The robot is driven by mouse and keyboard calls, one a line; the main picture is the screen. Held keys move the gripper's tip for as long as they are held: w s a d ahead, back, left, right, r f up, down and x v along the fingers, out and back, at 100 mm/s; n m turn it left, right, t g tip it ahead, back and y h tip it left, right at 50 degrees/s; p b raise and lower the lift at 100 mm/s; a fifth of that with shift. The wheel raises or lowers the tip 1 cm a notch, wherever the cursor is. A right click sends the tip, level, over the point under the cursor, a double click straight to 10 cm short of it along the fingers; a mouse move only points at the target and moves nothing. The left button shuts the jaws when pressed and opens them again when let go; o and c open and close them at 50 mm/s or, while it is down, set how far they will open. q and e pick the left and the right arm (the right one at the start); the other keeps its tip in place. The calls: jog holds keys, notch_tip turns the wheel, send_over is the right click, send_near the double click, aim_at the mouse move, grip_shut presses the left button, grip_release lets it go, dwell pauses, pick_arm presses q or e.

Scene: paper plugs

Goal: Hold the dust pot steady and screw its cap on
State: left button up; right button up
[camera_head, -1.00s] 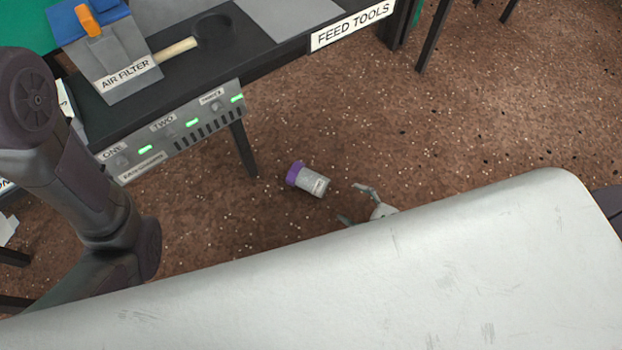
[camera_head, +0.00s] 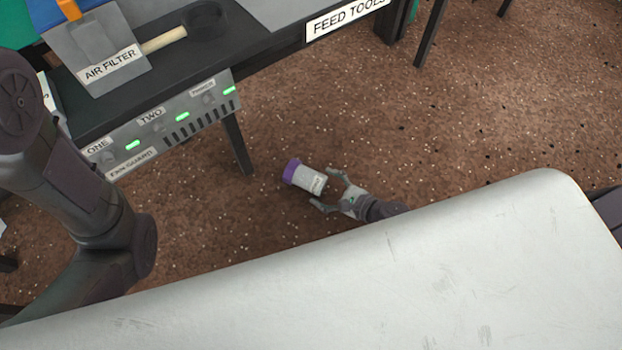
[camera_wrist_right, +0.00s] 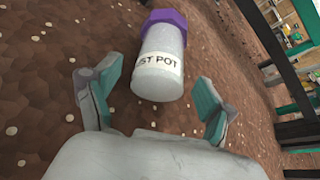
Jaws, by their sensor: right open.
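The dust pot (camera_head: 311,180) is a pale grey jar with a white label and a purple cap (camera_head: 291,171) on its far end. It appears over the brown floor, tilted in the head view. My right gripper (camera_head: 324,189) is open at the pot's lower right end, fingers spread towards it. In the right wrist view the pot (camera_wrist_right: 159,75) and its purple cap (camera_wrist_right: 163,17) show just ahead of and between the two open fingers (camera_wrist_right: 155,105), with no contact visible. Whether the cap is fully tightened cannot be told. My left arm is at the left; its gripper is out of view.
A dark table (camera_head: 150,85) at the upper left holds an air filter box (camera_head: 95,55), a wooden-handled tool (camera_head: 165,40) and a round dark dish. A panel with green lights (camera_head: 160,120) fronts it. Open floor (camera_head: 450,120) lies to the right.

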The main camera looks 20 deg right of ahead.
aim_at(311, 180)
jog(key=b+x, duration=0.2)
jog(key=x, duration=0.2)
jog(key=shift+w+a+f, duration=0.1)
jog(key=shift+w+a, duration=0.15)
jog(key=shift+w, duration=0.15)
